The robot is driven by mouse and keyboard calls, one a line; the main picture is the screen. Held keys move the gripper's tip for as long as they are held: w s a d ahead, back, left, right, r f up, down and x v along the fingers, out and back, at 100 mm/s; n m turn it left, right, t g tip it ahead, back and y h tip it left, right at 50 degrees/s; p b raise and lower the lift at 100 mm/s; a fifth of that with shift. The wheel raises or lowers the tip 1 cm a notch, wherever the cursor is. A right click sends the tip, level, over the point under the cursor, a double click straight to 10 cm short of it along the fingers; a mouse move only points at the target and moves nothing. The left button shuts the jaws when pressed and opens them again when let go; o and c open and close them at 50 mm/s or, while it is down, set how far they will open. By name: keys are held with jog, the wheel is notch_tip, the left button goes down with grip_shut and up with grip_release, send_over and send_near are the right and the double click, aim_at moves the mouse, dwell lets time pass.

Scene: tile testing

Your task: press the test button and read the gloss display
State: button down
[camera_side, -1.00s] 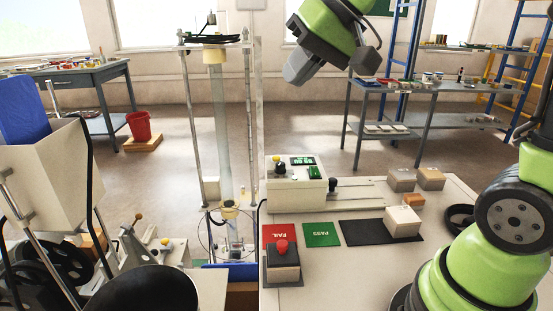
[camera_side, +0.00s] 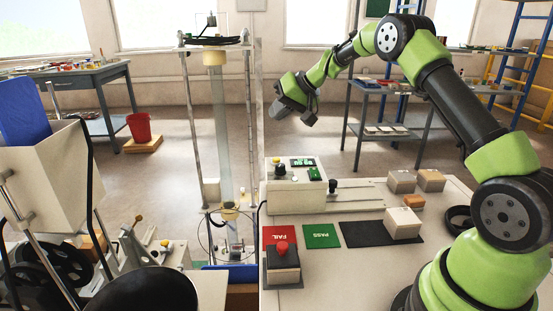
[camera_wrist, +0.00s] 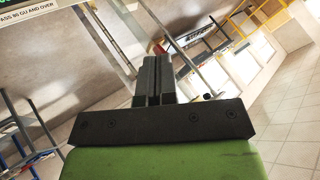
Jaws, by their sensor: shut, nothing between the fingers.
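The gloss meter (camera_side: 296,199) is a beige box at the left end of the bench. Its small dark display (camera_side: 302,162) shows pale green characters, too small to read surely. A dark knob with a yellow base (camera_side: 279,170) and a small green part (camera_side: 314,173) are on its top; I cannot tell which is the test button. My gripper (camera_side: 279,110) is above and behind the meter, pointing down-left, apart from everything. In the wrist view my gripper (camera_wrist: 155,62) is shut and empty.
A red FAIL mat (camera_side: 279,233) with a dark red-topped box (camera_side: 283,262), a green PASS mat (camera_side: 322,236) and a black mat (camera_side: 362,234) lie in front. Pale tile blocks (camera_side: 402,181) sit right. A tall glass-tube stand (camera_side: 219,130) rises left of the meter.

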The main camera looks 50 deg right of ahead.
jog(key=shift+f, duration=4.4)
jog(key=shift+f, duration=0.4)
jog(key=shift+f, duration=0.5)
jog(key=shift+r, duration=0.9)
jog(key=shift+r, duration=2.55)
